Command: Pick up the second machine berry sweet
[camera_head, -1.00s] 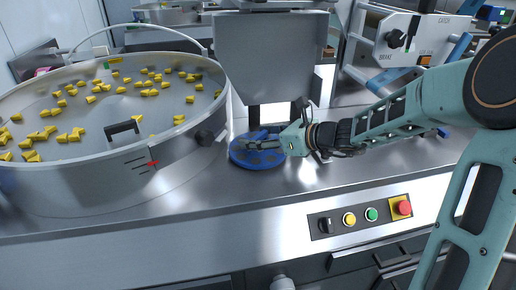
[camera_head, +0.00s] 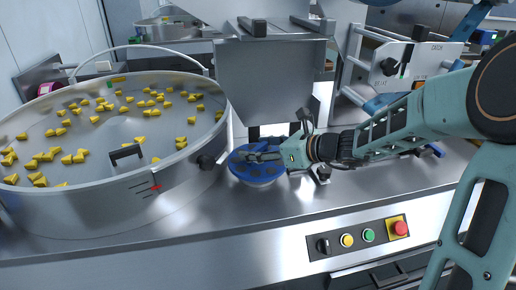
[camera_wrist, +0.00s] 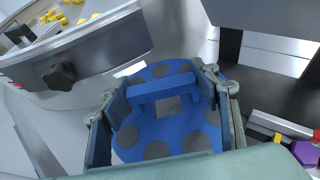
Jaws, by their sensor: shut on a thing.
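My gripper (camera_head: 264,157) is shut on the handle (camera_wrist: 145,106) of a blue round disc (camera_head: 247,172). The disc carries dark grey round spots or holes; I cannot tell which. In the wrist view, my two fingers stand at either end of the handle, and the disc (camera_wrist: 181,130) spreads below them. The disc is over the steel counter beside the large pan, and a paler underside shows beneath its rim. I cannot pick out a berry sweet for certain in either view.
A large steel pan (camera_head: 70,205) with many yellow sweets (camera_head: 128,138) stands at left. A steel hopper (camera_head: 268,75) rises behind the disc. Control buttons (camera_head: 347,240) sit on the counter's front. Small coloured pieces (camera_wrist: 277,138) lie at right in the wrist view.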

